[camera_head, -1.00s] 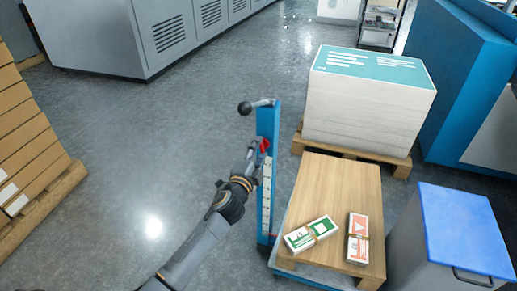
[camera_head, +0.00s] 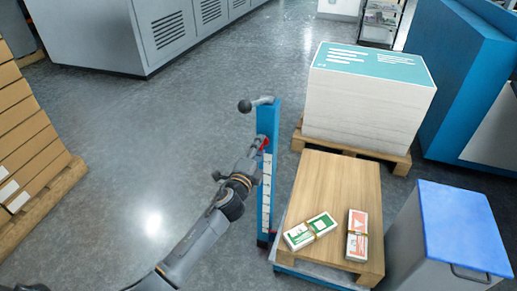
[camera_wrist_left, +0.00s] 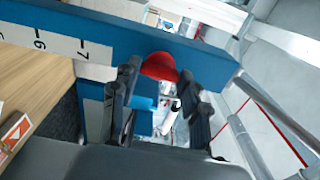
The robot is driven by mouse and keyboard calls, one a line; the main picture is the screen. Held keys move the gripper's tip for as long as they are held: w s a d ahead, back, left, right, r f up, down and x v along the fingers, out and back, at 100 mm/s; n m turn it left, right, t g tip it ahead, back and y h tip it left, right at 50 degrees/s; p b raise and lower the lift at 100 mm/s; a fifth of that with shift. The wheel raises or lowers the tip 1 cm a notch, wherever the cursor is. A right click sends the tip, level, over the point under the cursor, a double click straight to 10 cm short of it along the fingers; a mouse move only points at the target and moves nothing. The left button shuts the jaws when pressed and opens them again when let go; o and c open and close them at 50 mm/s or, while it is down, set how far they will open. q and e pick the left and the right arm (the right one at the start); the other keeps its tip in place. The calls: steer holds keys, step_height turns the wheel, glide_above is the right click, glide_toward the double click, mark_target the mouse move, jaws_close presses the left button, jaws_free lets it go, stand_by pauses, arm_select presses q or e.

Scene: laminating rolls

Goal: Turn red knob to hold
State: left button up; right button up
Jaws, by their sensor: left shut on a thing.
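The red knob (camera_head: 265,143) is on the upper part of a blue upright post (camera_head: 266,190) with a numbered white scale. My left gripper (camera_head: 257,149) reaches it from the left and is shut on the knob. In the left wrist view, the red knob (camera_wrist_left: 160,66) shows as a red dome between the dark fingers of the left gripper (camera_wrist_left: 158,100). The fingers hide its sides, and no hold marking can be read. My right gripper is not in view.
A black ball-ended lever (camera_head: 246,106) tops the post. Beside it, a wooden board (camera_head: 330,185) bears two banded packs (camera_head: 311,232). A paper stack (camera_head: 365,110) stands behind, and a blue-lidded bin (camera_head: 462,230) at right.

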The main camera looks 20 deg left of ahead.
arm_select(q)
steer(key=o, duration=1.2)
steer(key=shift+c, duration=0.2)
steer(key=shift+s, duration=0.1)
steer(key=s, duration=1.1)
steer(key=shift+s+a, duration=0.2)
steer(key=shift+s, duration=0.2)
steer(key=shift+f, duration=0.1)
